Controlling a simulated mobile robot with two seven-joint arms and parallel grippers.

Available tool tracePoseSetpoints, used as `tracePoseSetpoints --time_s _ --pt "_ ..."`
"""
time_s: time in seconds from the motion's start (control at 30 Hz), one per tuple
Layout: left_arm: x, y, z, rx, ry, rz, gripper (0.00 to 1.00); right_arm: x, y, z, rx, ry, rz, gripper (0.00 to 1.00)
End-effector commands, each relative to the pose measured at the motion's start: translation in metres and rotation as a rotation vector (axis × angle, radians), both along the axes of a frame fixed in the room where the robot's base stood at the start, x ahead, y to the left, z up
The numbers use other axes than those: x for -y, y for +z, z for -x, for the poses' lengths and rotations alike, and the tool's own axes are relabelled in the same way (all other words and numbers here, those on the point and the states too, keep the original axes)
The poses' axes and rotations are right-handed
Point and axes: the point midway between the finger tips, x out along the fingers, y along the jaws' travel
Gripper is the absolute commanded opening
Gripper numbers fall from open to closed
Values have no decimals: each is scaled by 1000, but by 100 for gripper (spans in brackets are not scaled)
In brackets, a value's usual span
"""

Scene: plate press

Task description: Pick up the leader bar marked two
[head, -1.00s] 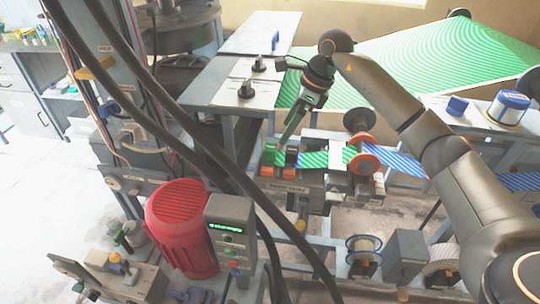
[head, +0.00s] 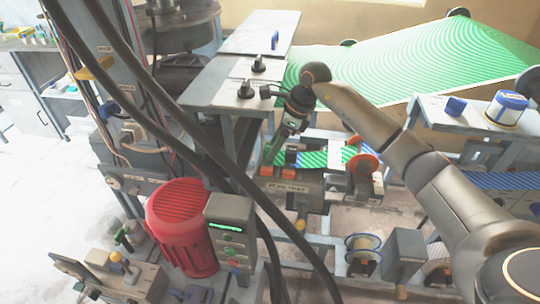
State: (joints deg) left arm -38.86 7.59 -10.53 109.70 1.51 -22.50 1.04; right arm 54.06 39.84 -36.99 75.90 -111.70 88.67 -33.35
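A small bench-like stand (head: 292,188) carries a green-and-white striped strip (head: 314,159) with orange pieces (head: 300,171) along its front edge. A dark upright block (head: 291,155) stands at the strip's left end. No mark "two" can be read, so I cannot tell which piece is the leader bar marked two. My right gripper (head: 274,152) reaches down at the left end of the strip, close to the dark block. Its fingertips are small and partly hidden, so I cannot tell whether they are open or touching anything. My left gripper is not in view.
An orange-flanged roller (head: 364,163) stands right of the strip. A red motor (head: 182,228) and grey control box (head: 231,232) are in front. Thick dark cables cross the view. A grey table (head: 247,83) and a green patterned sheet (head: 420,60) lie behind.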

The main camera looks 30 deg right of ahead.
Motion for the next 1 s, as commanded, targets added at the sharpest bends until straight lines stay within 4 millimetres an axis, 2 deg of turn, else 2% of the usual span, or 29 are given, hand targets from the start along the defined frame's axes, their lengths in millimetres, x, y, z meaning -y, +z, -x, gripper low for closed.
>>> tracePoseSetpoints --time_s 0.07,0.57,1.0 --pt "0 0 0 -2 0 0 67 0 0 0 0 0 0 55" --pt "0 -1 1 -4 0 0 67 0 1 0 0 0 0 0" --pt "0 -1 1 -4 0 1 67 0 3 0 2 1 -1 0"
